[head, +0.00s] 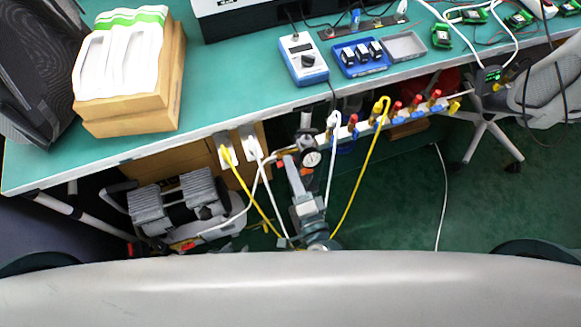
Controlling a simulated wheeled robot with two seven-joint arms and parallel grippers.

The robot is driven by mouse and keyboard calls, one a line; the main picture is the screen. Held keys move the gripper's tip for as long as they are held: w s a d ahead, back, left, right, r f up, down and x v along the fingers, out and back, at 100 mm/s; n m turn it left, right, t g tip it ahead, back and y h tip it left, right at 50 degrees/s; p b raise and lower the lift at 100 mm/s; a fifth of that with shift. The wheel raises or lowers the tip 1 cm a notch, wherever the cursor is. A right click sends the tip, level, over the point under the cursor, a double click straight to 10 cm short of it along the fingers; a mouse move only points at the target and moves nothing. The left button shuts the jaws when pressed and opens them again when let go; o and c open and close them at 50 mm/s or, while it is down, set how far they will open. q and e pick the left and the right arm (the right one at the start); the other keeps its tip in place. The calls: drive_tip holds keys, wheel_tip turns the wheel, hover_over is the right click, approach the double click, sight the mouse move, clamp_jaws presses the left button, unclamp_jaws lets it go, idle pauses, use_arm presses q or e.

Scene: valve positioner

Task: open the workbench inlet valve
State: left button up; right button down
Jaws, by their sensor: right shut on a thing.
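My right gripper (292,172), on a grey arm rising from the bottom middle, is under the bench's front edge. It is shut on the small inlet valve, which is mostly hidden by the jaws; a bit of its red part (281,164) shows beside them. The handle's angle cannot be made out. A round pressure gauge (312,158) sits just right of the jaws. A manifold (372,126) with several red and yellow valves and blue fittings runs right along the bench edge. My left gripper is not in view.
White and yellow hoses (361,180) hang around my right arm. A grey compressor (178,208) stands under the green workbench (225,75) at left. A wooden box (140,108), a blue meter (303,60) and trays are on top. A chair (545,85) stands at right; floor before it is clear.

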use_arm(q)
drive_tip(key=shift+s+a+f+g, duration=0.3)
drive_tip(key=shift+s+a, duration=0.15)
drive_tip(key=shift+s, duration=0.05)
use_arm(e)
drive_tip(key=shift+f+m, duration=0.1)
drive_tip(key=shift+m, duration=0.8)
